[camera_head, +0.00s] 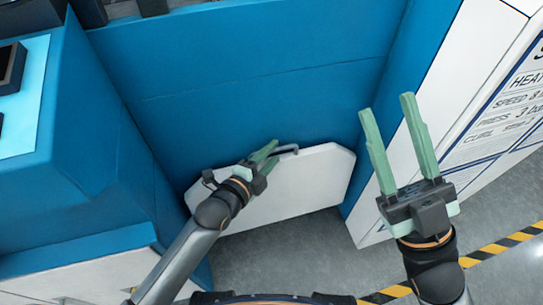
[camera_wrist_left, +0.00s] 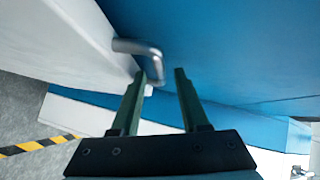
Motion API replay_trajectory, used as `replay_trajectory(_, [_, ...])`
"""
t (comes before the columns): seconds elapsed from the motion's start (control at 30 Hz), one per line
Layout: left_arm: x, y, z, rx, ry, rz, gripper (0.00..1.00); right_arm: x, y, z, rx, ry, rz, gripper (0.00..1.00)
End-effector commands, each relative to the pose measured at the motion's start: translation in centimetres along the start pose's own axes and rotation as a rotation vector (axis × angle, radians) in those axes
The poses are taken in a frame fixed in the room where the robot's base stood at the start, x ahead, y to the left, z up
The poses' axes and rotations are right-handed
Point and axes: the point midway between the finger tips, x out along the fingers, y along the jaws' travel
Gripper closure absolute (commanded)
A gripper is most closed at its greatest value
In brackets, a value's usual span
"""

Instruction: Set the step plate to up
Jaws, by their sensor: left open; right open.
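The step plate (camera_head: 300,192) is a white panel with cut corners at the foot of the blue machine front, low above the floor. I cannot tell its exact tilt. A grey bent handle (camera_head: 288,149) is at its upper edge; it also shows in the left wrist view (camera_wrist_left: 140,47). My left gripper (camera_head: 272,150) is open at the handle. In the left wrist view, the handle's bent end lies at the gap between the left fingertips (camera_wrist_left: 158,78), and contact is unclear. My right gripper (camera_head: 386,105) is open and empty, pointing up, to the right of the plate.
A blue cabinet (camera_head: 85,140) stands on the left. A white panel with printed settings (camera_head: 490,110) stands on the right, behind my right gripper. Grey floor (camera_head: 290,255) is open in front of the plate, with a yellow and black stripe (camera_head: 490,250) at the right.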

Motion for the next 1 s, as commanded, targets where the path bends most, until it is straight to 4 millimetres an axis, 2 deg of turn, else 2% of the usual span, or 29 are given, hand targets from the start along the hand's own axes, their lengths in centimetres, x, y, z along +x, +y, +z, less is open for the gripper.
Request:
replay_trajectory(0.3, [0.31, -0.07, -0.03, -0.001, 0.0, 0.0, 0.55, -0.04, -0.06, 0.06, 0.004, -0.001, 0.0, 0.55])
replay_trajectory(0.7, [0.28, -0.04, -0.01, 0.0, 0.0, -0.001, 0.99, -0.04, -0.11, 0.08, 0.003, -0.002, -0.003, 0.55])
replay_trajectory(1.0, [0.27, -0.04, -0.01, 0.0, 0.0, 0.0, 1.0, -0.04, -0.11, 0.07, 0.003, -0.001, -0.004, 0.55])
